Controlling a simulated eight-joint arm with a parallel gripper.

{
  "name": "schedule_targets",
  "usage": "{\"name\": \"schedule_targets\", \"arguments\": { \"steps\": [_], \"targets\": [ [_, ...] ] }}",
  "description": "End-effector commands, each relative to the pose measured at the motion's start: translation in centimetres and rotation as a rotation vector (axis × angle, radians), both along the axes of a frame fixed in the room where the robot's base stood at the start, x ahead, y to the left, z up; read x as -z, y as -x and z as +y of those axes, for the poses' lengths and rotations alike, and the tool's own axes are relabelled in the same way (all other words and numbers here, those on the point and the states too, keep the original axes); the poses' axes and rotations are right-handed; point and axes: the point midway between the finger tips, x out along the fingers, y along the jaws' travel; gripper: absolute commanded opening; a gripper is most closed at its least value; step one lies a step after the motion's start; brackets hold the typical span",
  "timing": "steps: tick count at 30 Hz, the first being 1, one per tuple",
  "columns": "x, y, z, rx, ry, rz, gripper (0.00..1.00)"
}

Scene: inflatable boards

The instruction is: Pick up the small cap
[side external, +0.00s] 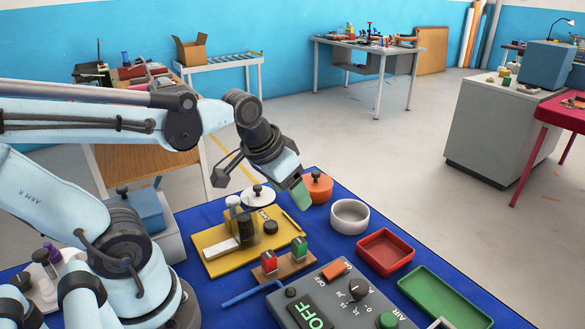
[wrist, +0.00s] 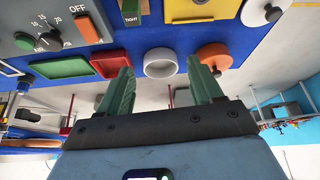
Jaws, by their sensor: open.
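A small dark round cap (side external: 270,227) sits on the yellow board (side external: 212,262), beside upright bottle-like pieces (side external: 238,220). I cannot tell for sure that it is the task's cap. My gripper (side external: 300,194) is above the blue mat, beyond the cap and apart from it, near the orange pot (side external: 320,194). In the wrist view, my gripper's (wrist: 159,66) green fingers stand wide apart with nothing between them. The white bowl (wrist: 160,76) shows beyond the gap. The yellow board (wrist: 198,15) is cut off at the top edge there, and the cap is not visible.
A white lid with a black knob (side external: 258,195) lies behind the board. The white bowl (side external: 350,217), red tray (side external: 386,252) and green tray (side external: 445,298) line the mat's right side. A two-block stand (side external: 284,264) and grey OFF panel (side external: 330,300) are in front.

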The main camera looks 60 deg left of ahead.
Motion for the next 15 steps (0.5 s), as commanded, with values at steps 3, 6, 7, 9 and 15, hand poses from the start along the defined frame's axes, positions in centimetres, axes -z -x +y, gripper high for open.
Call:
{"name": "schedule_targets", "arguments": {
  "steps": [3, 6, 7, 9, 15],
  "targets": [
    [0.0, -0.3, 2.6, -0.096, 0.024, 0.143, 0.65],
    [0.2, -0.2, 4.4, -0.164, 0.049, 0.253, 0.65],
    [0.2, -0.2, 4.9, -0.183, 0.057, 0.283, 0.65],
    [0.4, -0.1, 5.9, -0.219, 0.074, 0.34, 0.65],
    [0.6, 0.2, 7.3, -0.269, 0.101, 0.429, 0.65]
  ]
}}
